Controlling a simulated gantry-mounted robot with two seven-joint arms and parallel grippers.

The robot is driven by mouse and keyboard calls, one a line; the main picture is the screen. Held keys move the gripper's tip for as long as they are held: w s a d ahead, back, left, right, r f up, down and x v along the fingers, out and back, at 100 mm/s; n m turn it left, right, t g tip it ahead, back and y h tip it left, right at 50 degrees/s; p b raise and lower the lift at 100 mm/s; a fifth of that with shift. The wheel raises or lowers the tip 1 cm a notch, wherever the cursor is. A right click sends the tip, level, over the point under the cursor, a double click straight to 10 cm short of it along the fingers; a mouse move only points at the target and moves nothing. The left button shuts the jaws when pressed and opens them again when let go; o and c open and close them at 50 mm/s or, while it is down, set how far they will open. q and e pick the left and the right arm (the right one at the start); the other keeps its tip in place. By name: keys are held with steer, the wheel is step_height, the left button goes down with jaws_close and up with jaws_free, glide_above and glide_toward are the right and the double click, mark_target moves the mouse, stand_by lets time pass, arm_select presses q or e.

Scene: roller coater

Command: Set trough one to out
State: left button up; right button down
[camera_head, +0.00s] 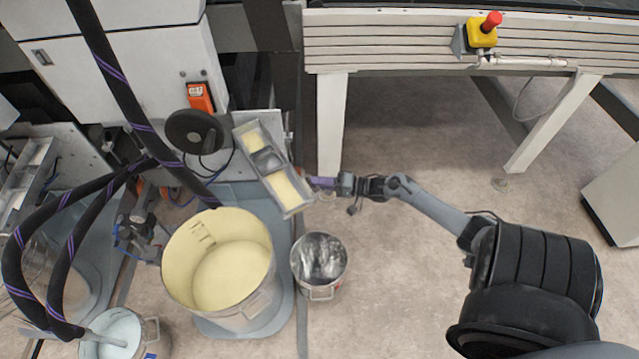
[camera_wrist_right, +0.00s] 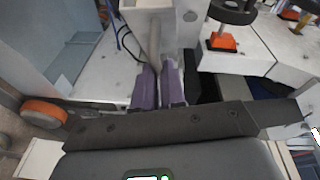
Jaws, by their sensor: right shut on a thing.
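A narrow metal trough (camera_head: 291,205) holding cream-coloured liquid sits tilted at the side of the white machine, above the floor between the large bucket and my right arm. My right gripper (camera_head: 318,183) is at its right side. In the right wrist view the purple fingers (camera_wrist_right: 158,88) are shut around a grey bar-like handle (camera_wrist_right: 154,42) below a pale metal part. A second, similar trough (camera_head: 22,180) is at the far left. No label showing which is trough one is readable. My left gripper is not in view.
A large bucket of cream liquid (camera_head: 218,262) and a smaller metal bucket (camera_head: 319,262) stand below the trough. A black handwheel (camera_head: 190,130) is left of it. A conveyor frame (camera_head: 400,45) with a red stop button (camera_head: 491,20) is behind. The floor right of the buckets is clear.

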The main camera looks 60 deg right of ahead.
steer(key=c, duration=1.3)
jaws_free()
steer(key=shift+d+f, duration=0.1)
steer(key=shift+f, duration=0.05)
steer(key=shift+o, duration=0.5)
steer(key=p+v, duration=0.4)
steer(key=v, duration=0.7)
steer(key=shift+r, duration=0.2)
